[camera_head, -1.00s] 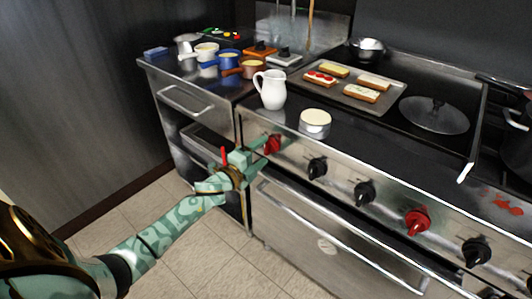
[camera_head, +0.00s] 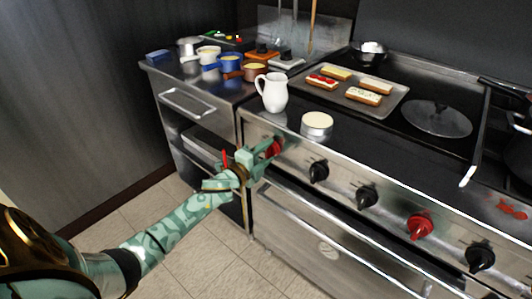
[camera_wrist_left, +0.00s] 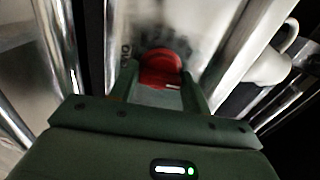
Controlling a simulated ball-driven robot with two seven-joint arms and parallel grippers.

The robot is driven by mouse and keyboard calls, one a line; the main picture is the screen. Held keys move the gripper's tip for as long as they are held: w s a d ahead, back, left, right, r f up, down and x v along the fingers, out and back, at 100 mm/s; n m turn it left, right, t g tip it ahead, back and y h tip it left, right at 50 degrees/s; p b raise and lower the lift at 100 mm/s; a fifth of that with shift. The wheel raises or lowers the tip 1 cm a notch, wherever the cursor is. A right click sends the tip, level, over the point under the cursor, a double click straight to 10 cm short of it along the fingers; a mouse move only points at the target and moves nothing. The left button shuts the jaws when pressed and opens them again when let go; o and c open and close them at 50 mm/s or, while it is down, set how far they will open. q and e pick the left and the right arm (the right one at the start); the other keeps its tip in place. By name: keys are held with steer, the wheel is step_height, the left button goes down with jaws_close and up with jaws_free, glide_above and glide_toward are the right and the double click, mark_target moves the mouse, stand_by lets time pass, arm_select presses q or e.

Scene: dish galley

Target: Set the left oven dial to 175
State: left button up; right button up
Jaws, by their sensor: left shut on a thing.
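The left oven dial (camera_head: 275,147) is the red knob at the left end of the steel oven front. My left gripper (camera_head: 266,152) reaches it from the front left, its fingers on either side of the knob. In the left wrist view the red dial (camera_wrist_left: 160,68) sits between the two fingertips of my left gripper (camera_wrist_left: 158,82), which is shut on it. A pale mark shows on the dial's lower right. The dark markings around it are blurred, so I cannot read the setting. My right gripper is not in view.
Black knobs (camera_head: 318,171) and another red knob (camera_head: 419,225) follow along the panel to the right. The oven door handle (camera_head: 330,237) runs below.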

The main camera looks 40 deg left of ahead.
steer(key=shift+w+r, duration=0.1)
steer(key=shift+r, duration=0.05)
arm_select(q)
steer(key=n+p, duration=0.3)
steer(key=n, duration=0.3)
steer(key=shift+r, duration=0.15)
steer(key=shift+c, duration=0.2)
steer(key=n+p, duration=0.2)
steer(key=n, duration=0.1)
steer(key=shift+n, duration=0.3)
steer(key=n+p, duration=0.1)
steer(key=n, duration=0.1)
steer(key=shift+n, duration=0.4)
steer(key=n+p, duration=0.1)
steer(key=n, duration=0.3)
steer(key=shift+f+n+p, duration=0.2)
steer(key=shift+n+p, duration=0.15)
steer(key=shift+n, duration=2.35)
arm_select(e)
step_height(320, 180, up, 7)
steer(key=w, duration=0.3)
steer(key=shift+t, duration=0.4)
arm_select(q)
steer(key=o, duration=1)
